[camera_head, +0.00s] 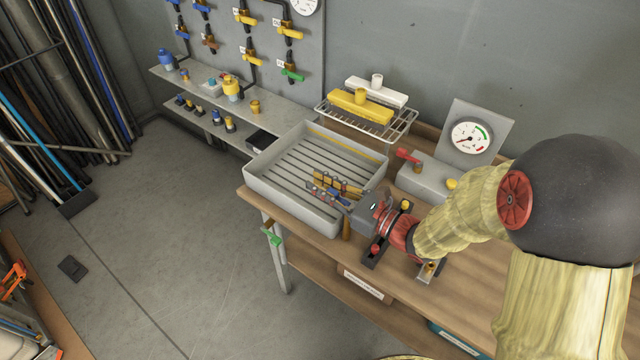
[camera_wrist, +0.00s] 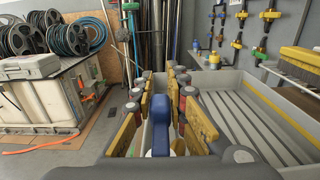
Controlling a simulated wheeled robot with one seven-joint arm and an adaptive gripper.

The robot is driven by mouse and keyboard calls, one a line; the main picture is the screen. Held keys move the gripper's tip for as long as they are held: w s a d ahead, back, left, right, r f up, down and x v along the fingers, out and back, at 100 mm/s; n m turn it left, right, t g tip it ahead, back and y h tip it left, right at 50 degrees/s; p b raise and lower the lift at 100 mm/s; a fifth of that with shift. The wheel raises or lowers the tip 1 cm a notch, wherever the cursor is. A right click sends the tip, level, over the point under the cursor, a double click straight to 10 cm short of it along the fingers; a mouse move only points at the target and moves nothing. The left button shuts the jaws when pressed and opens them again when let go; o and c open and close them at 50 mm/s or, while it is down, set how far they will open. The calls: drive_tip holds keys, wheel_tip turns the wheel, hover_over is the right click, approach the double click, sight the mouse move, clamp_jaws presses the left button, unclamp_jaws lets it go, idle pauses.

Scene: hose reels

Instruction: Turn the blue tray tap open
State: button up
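The blue tap handle (camera_wrist: 160,135) stands upright between the two yellow-padded fingers of my gripper (camera_wrist: 166,105) in the wrist view. A gap shows on each side of it, so my gripper is open around the handle and not clamped. In the head view my gripper (camera_head: 333,188) is at the front right corner of the grey ribbed tray (camera_head: 268,187), with a bit of the blue handle (camera_head: 340,199) showing between the fingers. The tap body is hidden by the gripper. The tray also shows in the wrist view (camera_wrist: 230,78).
A green-handled tap (camera_head: 271,237) hangs below the tray at the bench edge. A grey block with a red lever (camera_head: 408,156) and a gauge (camera_head: 472,138) stand right of the tray. The floor at left is mostly clear.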

clamp_jaws()
drive_tip(key=n+g+y+p, duration=0.1)
drive_tip(key=s+a+n+g+y+p, duration=0.1)
drive_tip(key=g, duration=0.1)
drive_tip(key=s+n+g+y+p, duration=0.1)
drive_tip(key=n+g, duration=0.1)
drive_tip(key=shift+s+a+r, duration=0.1)
drive_tip(key=shift+s+a, duration=0.05)
drive_tip(key=shift+s, duration=0.1)
drive_tip(key=s+d+n+g+h+p, duration=0.1)
drive_tip(key=s+n+g+p, duration=0.3)
drive_tip(key=g, duration=0.5)
drive_tip(key=s+d+n+g+h+p, duration=0.1)
drive_tip(key=s+n+g+h+p, duration=0.2)
drive_tip(key=s+n+g+p, duration=0.2)
drive_tip(key=shift+n+g, duration=1.8)
drive_tip(key=shift+g, duration=0.6)
drive_tip(key=shift+h, duration=0.3)
drive_tip(key=o, duration=0.6)
unclamp_jaws()
drive_tip(key=shift+c, duration=0.2)
